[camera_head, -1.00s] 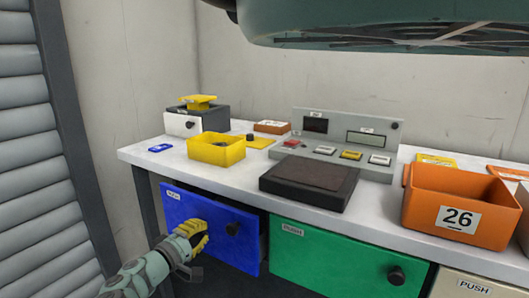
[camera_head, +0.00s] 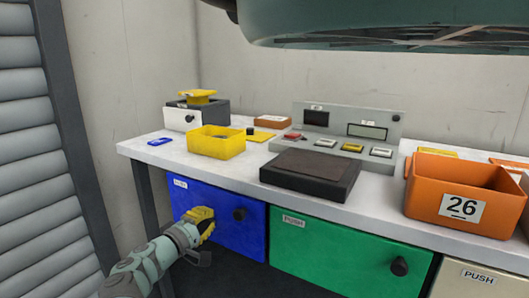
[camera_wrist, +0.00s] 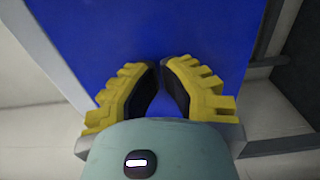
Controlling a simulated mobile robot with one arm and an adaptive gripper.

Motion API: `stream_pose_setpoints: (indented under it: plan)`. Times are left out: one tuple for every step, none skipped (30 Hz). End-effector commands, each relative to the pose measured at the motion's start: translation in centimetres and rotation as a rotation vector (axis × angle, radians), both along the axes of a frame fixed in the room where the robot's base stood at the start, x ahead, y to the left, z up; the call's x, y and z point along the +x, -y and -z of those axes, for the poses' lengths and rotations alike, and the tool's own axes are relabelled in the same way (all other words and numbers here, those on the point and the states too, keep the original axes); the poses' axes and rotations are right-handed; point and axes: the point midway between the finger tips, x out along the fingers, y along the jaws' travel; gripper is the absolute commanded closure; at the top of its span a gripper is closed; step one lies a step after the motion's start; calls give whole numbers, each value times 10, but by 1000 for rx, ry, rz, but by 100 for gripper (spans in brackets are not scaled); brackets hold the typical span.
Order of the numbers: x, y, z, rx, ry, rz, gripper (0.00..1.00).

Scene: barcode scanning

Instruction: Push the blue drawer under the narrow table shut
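The blue front also fills much of the wrist view (camera_wrist: 190,25). The gripper hides part of the drawer's lower left.
A green drawer (camera_head: 330,250) and a beige one (camera_head: 475,278) are to the right. On the tabletop are a yellow bin (camera_head: 216,145), a dark pad (camera_head: 310,175) and an orange crate (camera_head: 455,195). A grey shutter (camera_head: 35,150) stands at the left.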

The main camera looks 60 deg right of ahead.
Motion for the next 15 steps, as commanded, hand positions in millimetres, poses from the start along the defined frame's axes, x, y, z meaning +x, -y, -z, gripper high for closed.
stream_pose_setpoints:
  plan:
    - [-2, 3, 2, 2, 1, 5, 100]
    - [-2, 4, 2, 1, 1, 6, 100]
    - [-2, 5, 2, 1, 1, 6, 100]
    - [-2, 6, 1, 1, 2, 7, 100]
    - [-2, 7, 1, 1, 2, 7, 100]
    - [-3, 8, 1, 1, 2, 8, 100]
    - [-2, 9, 1, 1, 2, 8, 100]
    - [-2, 9, 1, 0, 2, 8, 100]
    - [-2, 9, 0, 1, 1, 8, 100]
    - [-2, 9, 0, 1, 1, 8, 100]
    - [-2, 9, 0, 1, 1, 8, 100]
    - [-2, 9, 0, 1, 1, 8, 100]
    - [-2, 9, 0, 1, 1, 8, 100]
    - [-2, 9, 0, 1, 1, 7, 100]
    - [-2, 7, -1, 0, 0, 6, 100]
